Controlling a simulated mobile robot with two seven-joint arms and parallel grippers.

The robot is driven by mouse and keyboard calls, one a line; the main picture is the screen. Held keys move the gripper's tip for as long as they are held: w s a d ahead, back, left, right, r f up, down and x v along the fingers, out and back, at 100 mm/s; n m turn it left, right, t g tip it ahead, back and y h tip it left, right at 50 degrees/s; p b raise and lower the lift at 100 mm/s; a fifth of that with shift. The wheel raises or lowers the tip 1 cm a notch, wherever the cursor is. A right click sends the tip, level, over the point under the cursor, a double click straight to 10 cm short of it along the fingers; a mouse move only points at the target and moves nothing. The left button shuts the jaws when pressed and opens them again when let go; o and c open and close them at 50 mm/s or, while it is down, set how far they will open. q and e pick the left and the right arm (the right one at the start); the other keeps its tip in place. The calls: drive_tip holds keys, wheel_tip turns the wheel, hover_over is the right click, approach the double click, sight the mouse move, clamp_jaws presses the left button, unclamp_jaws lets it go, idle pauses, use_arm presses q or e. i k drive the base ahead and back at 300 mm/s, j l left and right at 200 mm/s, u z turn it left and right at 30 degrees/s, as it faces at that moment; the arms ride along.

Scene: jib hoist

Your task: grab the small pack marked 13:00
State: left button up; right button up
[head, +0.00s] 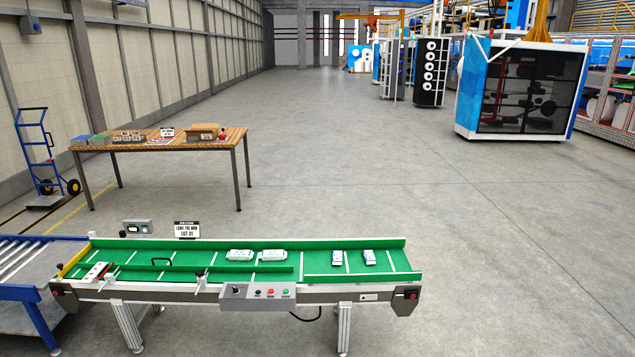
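Two small white and blue packs stand on the right part of the green conveyor belt (316,263): a left one (337,258) and a right one (369,257). Two wider white packs, one at the left (240,255) and one at the right (273,255), lie near the belt's middle. The print on all of these packs is too small to read, so I cannot tell which is marked 13:00. Neither of my grippers shows in the head view.
A control box (257,296) with buttons is on the conveyor's front side. A sign (187,230) reading LOT 31 stands behind it. A wooden table (190,143) with several items is farther back, beside a blue hand truck (47,165).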

sight(337, 255)
drive_tip(key=i+z, duration=0.15)
drive_tip(key=i, duration=0.35)
drive_tip(key=i+j+z, duration=0.1)
drive_tip(key=i, duration=0.4)
drive_tip(key=i+j+z, duration=0.15)
drive_tip(key=i, duration=0.35)
drive_tip(key=i+j+z, duration=0.1)
drive_tip(key=i+j, duration=0.25)
drive_tip(key=i, duration=0.1)
